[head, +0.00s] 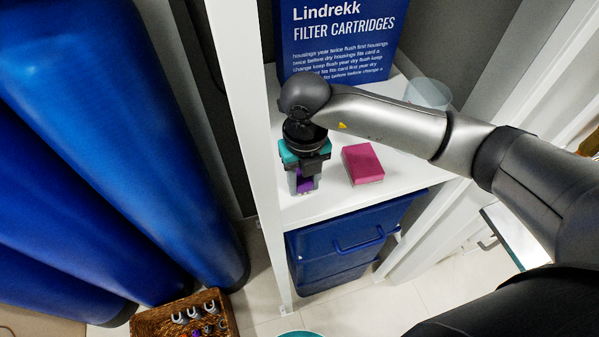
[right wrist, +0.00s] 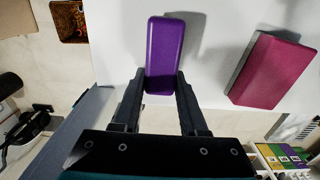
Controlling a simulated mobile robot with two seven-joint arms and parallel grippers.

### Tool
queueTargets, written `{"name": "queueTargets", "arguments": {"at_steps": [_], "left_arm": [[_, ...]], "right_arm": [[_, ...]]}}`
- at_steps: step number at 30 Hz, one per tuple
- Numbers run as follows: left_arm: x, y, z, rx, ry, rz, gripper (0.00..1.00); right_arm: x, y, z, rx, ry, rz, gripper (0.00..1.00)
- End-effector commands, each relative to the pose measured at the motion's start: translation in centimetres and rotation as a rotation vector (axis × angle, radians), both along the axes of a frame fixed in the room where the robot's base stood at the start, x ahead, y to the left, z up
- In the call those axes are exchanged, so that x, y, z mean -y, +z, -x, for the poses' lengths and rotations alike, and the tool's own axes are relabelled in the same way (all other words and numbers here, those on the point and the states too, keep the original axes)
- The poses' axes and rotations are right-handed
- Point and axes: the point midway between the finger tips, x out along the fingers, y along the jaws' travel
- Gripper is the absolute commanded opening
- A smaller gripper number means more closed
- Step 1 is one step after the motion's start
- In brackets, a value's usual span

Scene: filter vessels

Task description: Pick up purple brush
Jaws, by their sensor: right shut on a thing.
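The purple brush (right wrist: 165,50) is a rounded purple block between the fingers of my right gripper (right wrist: 163,95) in the right wrist view. The fingers touch both sides of its near end, and its far end sticks out past the tips. In the head view only a small purple part of the brush (head: 305,186) shows below my right gripper (head: 306,180), close to the front edge of the white shelf. I cannot tell whether the brush touches the shelf. My left gripper is in neither view.
A magenta block with a grey side (head: 362,164) lies right of the gripper on the white shelf (head: 325,205). A blue sign (head: 335,40) and a clear round vessel (head: 428,93) stand behind. A blue bin (head: 340,245) is below; a wicker basket (head: 150,322) stands on the floor.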

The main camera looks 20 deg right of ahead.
Motion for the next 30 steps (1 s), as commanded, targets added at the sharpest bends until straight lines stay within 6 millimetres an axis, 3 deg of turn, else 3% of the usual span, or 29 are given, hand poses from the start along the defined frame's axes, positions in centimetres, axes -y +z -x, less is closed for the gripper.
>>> {"name": "queueTargets", "arguments": {"at_steps": [5,20,26,30], "left_arm": [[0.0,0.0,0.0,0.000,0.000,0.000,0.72],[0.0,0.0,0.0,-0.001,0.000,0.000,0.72],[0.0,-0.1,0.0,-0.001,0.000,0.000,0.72],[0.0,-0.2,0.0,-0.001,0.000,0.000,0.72]], "right_arm": [[0.0,0.0,0.0,0.001,0.000,0.000,0.00],[0.0,0.7,-0.1,0.001,0.000,0.000,0.00],[0.0,3.5,-0.2,0.006,0.001,-0.001,0.00],[0.0,7.3,-0.2,0.010,0.001,-0.002,0.00]]}}
